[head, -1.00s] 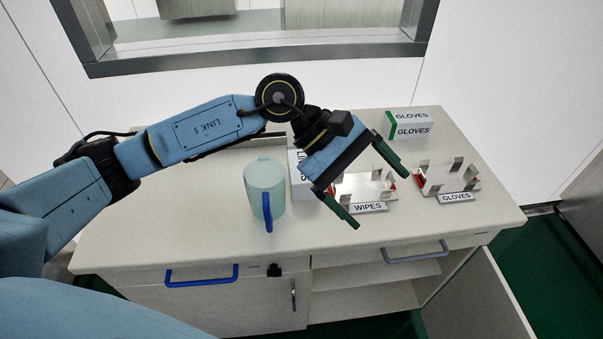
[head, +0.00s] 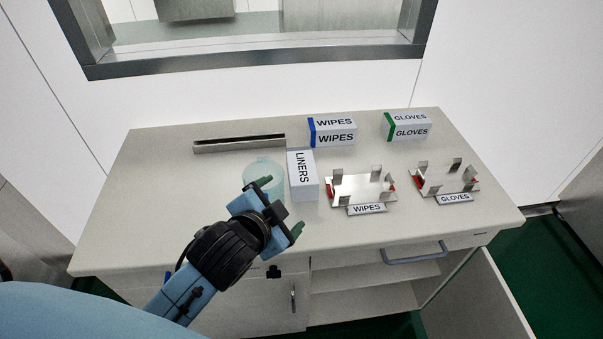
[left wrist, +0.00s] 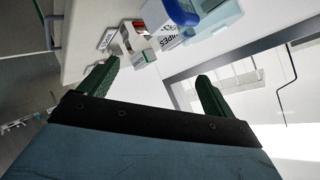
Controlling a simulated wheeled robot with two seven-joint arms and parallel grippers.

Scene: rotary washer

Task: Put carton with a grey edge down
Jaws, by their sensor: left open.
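The white carton marked LINERS (head: 302,176) rests on the counter, just right of the pale teal jug (head: 262,170). I cannot make out a grey edge on it clearly. My left gripper (head: 280,207) is open and empty, in front of the jug and left of the carton's near end. It hides the jug's lower part and handle in the head view. My right gripper is not in view.
A blue-edged WIPES carton (head: 332,131) and a green-edged GLOVES carton (head: 407,126) stand at the back. Metal holders labelled WIPES (head: 360,189) and GLOVES (head: 443,180) are at the right. A slotted strip (head: 239,144) lies behind the jug. The counter's left side is clear.

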